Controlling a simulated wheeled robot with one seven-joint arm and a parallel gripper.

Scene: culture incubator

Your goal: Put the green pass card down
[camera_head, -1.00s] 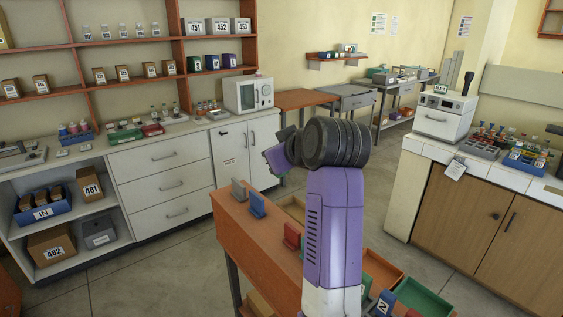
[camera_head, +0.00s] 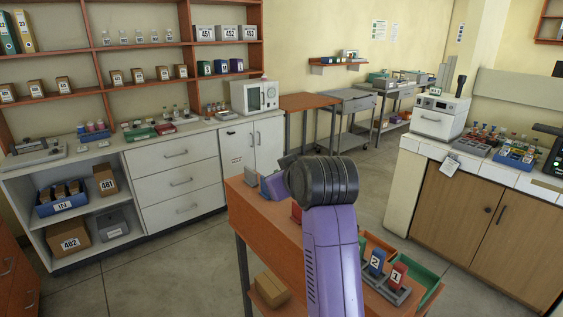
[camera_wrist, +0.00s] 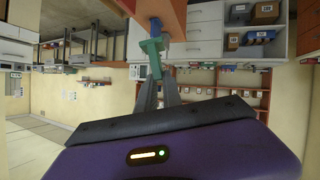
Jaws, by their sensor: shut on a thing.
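In the wrist view, the green pass card (camera_wrist: 153,57) is a green piece between the tips of my gripper (camera_wrist: 154,76). The gripper is shut on it.
A grey block (camera_head: 251,177) and a blue one (camera_head: 273,187) stand at the table's far end, close to my wrist. A red one (camera_head: 296,212) is partly hidden by my arm. Numbered blue (camera_head: 376,262) and red (camera_head: 397,275) pieces and a green tray (camera_head: 428,278) are nearer.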

